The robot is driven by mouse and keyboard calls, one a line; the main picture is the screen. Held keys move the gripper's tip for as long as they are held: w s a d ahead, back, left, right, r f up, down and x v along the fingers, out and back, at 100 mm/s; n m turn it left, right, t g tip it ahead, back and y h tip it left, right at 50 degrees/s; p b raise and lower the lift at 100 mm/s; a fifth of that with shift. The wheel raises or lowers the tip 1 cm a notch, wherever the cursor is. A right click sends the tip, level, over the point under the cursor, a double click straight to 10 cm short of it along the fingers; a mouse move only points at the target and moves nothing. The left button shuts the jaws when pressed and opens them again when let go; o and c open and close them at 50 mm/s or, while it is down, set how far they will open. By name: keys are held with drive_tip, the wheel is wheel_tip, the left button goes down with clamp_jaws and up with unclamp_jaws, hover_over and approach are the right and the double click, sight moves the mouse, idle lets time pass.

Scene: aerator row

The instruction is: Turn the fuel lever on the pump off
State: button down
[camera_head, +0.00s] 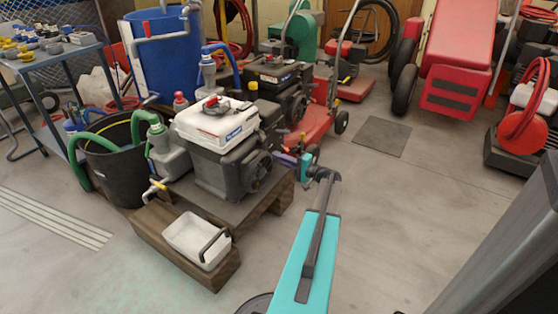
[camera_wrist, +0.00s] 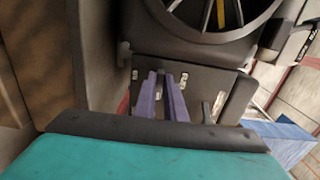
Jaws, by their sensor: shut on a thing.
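The pump (camera_head: 222,165) is a dark engine unit with a white top tank (camera_head: 217,120), standing on a wooden pallet. My gripper (camera_head: 277,157) is at the pump's right side in the head view. In the wrist view its two purple fingers (camera_wrist: 160,74) reach to a dark panel (camera_wrist: 200,88) below the round slotted cover (camera_wrist: 215,15). The fingers are close together, with a small dark piece between their tips, which looks like the fuel lever (camera_wrist: 161,71). Most of it is hidden by the fingers, so its angle cannot be told.
A black bucket (camera_head: 108,165) with green hose stands left of the pump. A red mower (camera_head: 305,125) stands close behind my gripper. The floor (camera_head: 400,220) to the right is clear.

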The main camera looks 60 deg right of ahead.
drive_tip(key=c, duration=1.8)
unclamp_jaws()
drive_tip(key=shift+s, duration=0.15)
drive_tip(key=shift+s+p, duration=2.1)
drive_tip(key=shift+s, duration=4.7)
